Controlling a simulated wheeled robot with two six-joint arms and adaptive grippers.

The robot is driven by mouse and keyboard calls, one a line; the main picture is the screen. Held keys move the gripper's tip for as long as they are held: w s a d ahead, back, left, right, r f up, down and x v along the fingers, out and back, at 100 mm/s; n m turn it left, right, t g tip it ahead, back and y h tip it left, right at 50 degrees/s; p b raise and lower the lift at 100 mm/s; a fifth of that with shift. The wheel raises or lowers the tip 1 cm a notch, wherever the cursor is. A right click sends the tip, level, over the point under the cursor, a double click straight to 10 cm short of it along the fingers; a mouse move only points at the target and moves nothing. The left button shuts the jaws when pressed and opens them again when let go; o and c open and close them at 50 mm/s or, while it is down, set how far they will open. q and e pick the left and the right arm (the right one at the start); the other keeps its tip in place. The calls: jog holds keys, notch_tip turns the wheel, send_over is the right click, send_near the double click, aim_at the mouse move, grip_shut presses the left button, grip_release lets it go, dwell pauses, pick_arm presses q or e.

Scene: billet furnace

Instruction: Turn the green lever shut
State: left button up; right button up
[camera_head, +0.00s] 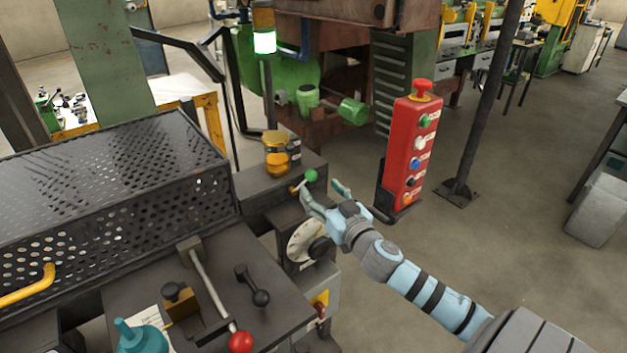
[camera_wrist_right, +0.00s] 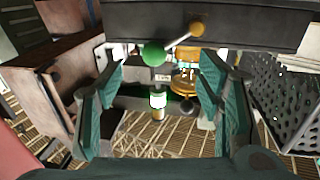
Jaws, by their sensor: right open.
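The green lever has a green ball knob (camera_head: 311,175) on a short rod that runs to a brass-coloured pivot (camera_head: 294,189) on the dark machine housing. In the right wrist view the green knob (camera_wrist_right: 152,54) shows between the fingers, with the rod slanting up to the right to its pivot (camera_wrist_right: 197,28). My right gripper (camera_head: 320,187) is open, its fingers spread near the knob. It also shows in the wrist view (camera_wrist_right: 162,70), with nothing gripped. Whether a finger touches the knob, I cannot tell. My left gripper is not in view.
A red button box (camera_head: 408,150) stands just right of the gripper. A yellow-banded device (camera_head: 277,155) sits behind the lever, and a white dial (camera_head: 303,240) below. A red-knobbed lever (camera_head: 240,342) and a perforated cover (camera_head: 110,185) are left. Open floor lies right.

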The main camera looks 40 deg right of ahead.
aim_at(310, 179)
jog(key=w, duration=0.3)
jog(key=w+p, duration=0.1)
jog(key=w, duration=0.1)
jog(key=shift+d+r, duration=0.1)
jog(key=shift+d, duration=0.25)
jog(key=shift+c, duration=0.2)
